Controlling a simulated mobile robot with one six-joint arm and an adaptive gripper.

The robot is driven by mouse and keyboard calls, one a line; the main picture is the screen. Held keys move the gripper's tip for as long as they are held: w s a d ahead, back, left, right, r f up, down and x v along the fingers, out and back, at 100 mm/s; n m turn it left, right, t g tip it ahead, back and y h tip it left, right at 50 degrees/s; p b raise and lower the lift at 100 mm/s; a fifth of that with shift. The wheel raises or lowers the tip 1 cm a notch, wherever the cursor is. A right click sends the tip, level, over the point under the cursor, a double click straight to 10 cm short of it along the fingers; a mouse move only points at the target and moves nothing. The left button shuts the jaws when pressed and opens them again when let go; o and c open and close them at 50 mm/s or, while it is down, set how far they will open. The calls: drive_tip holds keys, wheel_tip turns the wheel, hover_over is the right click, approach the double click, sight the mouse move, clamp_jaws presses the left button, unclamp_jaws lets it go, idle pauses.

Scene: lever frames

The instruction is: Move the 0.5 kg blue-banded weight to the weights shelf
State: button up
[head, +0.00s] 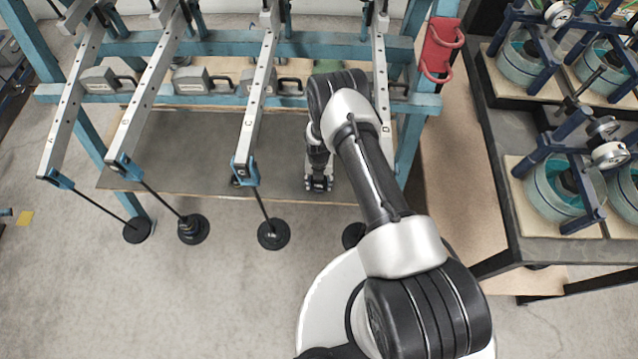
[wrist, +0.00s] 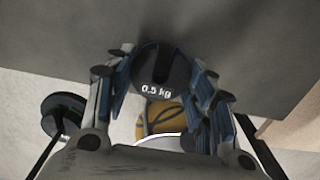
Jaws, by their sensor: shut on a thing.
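My gripper (wrist: 162,78) is shut on a dark weight (wrist: 156,88) marked "0.5 kg", seen between the two fingers in the wrist view. Its blue band is not clear there. In the head view my gripper (head: 318,184) points down near the front edge of a grey board (head: 170,165) low in the blue frame; the weight is not clearly visible there. The wrist view shows the grey board (wrist: 60,25) close to the weight; I cannot tell whether they touch. Which surface is the weights shelf is not marked.
Lever bars with hanging rods and black discs (head: 274,233) stand left of my arm; another disc (head: 353,235) is partly hidden by it. A bench (head: 520,205) with teal vessels stands at right. Floor is open at lower left.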

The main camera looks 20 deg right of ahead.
drive_tip(key=shift+f, duration=0.65)
drive_tip(key=shift+f, duration=0.1)
drive_tip(key=o, duration=1.6)
wheel_tip(320, 180, up, 12)
drive_tip(key=p, duration=0.4)
